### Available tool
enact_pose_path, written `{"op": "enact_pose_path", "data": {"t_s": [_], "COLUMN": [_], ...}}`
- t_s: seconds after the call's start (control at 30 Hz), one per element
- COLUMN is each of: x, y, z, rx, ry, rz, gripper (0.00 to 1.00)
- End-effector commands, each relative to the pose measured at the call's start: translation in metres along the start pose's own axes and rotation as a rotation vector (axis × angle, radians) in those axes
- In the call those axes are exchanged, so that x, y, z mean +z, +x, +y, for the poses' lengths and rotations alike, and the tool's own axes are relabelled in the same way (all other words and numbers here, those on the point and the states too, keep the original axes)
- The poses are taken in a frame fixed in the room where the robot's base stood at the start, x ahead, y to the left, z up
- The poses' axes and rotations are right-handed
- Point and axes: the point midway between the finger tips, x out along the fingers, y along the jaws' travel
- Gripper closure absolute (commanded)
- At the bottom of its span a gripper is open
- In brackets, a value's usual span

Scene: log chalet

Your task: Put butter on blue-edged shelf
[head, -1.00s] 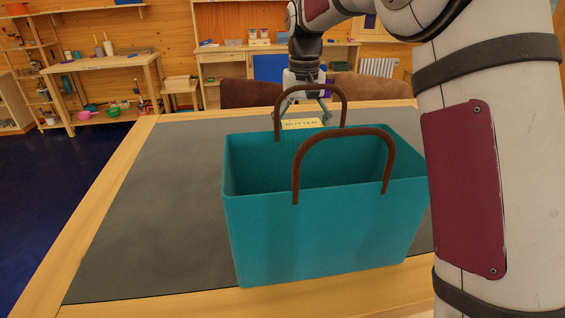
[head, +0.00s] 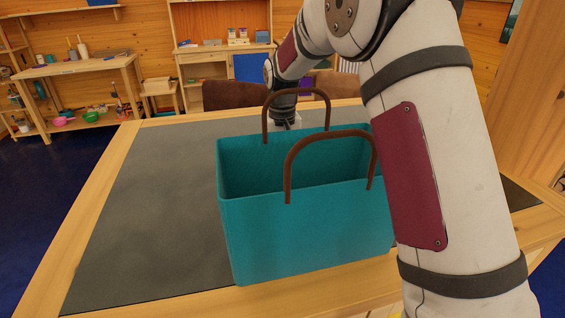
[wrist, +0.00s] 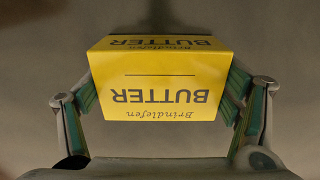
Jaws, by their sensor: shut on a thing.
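The butter (wrist: 160,88) is a yellow box with dark "BUTTER" lettering, upside down in the wrist view. My gripper (wrist: 165,100) is shut on it, with one finger at each side. In the head view my wrist (head: 284,108) is behind the teal bag; the fingers and butter are hidden there by the bag. The wrist view shows a plain grey-brown surface behind the butter; the gap to it cannot be told. I cannot make out a blue-edged shelf in either view.
The teal bag (head: 305,235) with brown handles stands open on the grey-topped table (head: 150,205). The table is clear left of it. Brown chairs (head: 235,94) stand behind the table. A wooden workbench (head: 80,68) and a shelf unit (head: 222,48) stand along the back wall.

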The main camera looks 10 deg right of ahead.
Motion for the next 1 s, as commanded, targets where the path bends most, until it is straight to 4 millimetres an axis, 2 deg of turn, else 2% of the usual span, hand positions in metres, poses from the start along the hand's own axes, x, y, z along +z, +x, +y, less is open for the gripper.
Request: {"op": "enact_pose_path", "data": {"t_s": [0.33, 0.37, 0.4, 0.8, 0.93, 1.0], "x": [-0.001, -0.001, -0.001, -0.001, -0.001, -0.002], "y": [0.003, 0.002, 0.002, 0.001, -0.009, -0.020], "z": [0.000, 0.000, 0.000, 0.000, 0.000, 0.000], "rx": [0.000, 0.000, 0.000, 0.000, 0.000, 0.000], "ry": [0.000, 0.000, 0.000, 0.000, 0.000, 0.000], "rz": [0.002, 0.002, 0.001, 0.002, 0.003, 0.006], "gripper": [0.54, 0.10, 0.01, 0.00, 0.00, 0.00]}}
